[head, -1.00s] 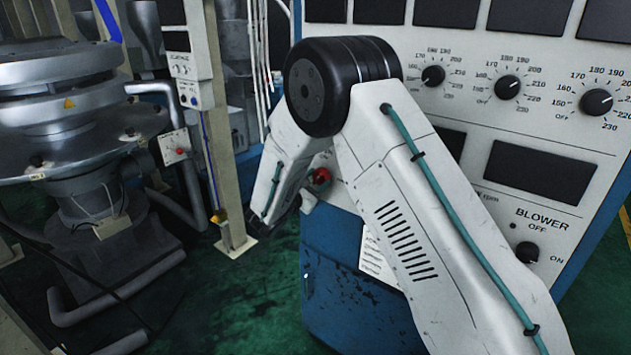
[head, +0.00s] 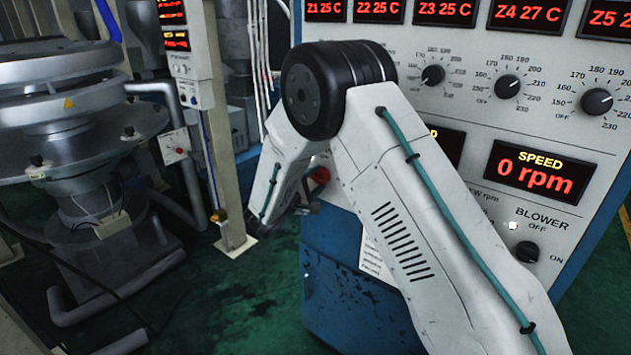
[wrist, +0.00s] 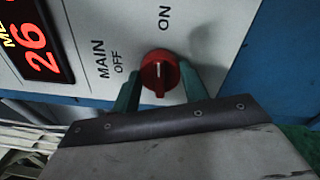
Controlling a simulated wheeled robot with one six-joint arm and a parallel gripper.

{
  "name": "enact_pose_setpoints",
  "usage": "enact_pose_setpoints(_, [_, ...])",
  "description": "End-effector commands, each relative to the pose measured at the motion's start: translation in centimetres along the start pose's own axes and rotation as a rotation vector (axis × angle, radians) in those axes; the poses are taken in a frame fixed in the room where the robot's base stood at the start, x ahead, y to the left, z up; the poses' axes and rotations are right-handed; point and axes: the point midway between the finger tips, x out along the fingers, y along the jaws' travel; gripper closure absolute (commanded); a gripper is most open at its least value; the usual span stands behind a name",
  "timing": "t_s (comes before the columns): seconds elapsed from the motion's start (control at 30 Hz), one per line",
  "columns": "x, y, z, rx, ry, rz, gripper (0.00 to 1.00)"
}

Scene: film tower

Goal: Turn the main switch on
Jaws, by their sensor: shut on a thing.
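The main switch (wrist: 159,72) is a red round knob on the white panel, with a white pointer line. It is seen close in the wrist view, between the labels MAIN OFF at left and ON above. Its line points up in the picture, toward the ON side. My gripper (wrist: 158,86) has its two green fingers on either side of the knob and is shut on it. In the head view my arm covers most of this spot; a red part (head: 319,176) shows beside the arm, and the fingers cannot be made out.
The control cabinet's displays are lit: zone temperatures (head: 375,11) and a speed display (head: 534,172) of 0 rpm. A blower knob (head: 526,252) is at lower right. A grey machine (head: 75,130) stands at left, with a post (head: 213,110) between. Green floor is open between.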

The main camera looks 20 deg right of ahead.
Motion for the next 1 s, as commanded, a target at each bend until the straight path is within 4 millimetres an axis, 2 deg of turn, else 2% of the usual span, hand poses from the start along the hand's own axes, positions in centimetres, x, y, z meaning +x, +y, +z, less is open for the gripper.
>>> enact_pose_setpoints(0.3, [-0.13,-0.16,-0.03,0.115,-0.004,-0.003,0.79])
enact_pose_setpoints(0.83, [-0.13,-0.22,-0.01,0.137,-0.005,-0.004,0.79])
enact_pose_setpoints(0.87, [-0.13,-0.22,-0.01,0.137,-0.005,-0.004,0.53])
enact_pose_setpoints(0.9, [-0.13,-0.22,-0.01,0.137,-0.005,-0.004,0.42])
enact_pose_setpoints(0.93, [-0.12,-0.21,-0.01,0.137,-0.005,-0.003,0.34])
enact_pose_setpoints(1.0, [-0.07,-0.18,0.01,0.137,-0.006,-0.003,0.34])
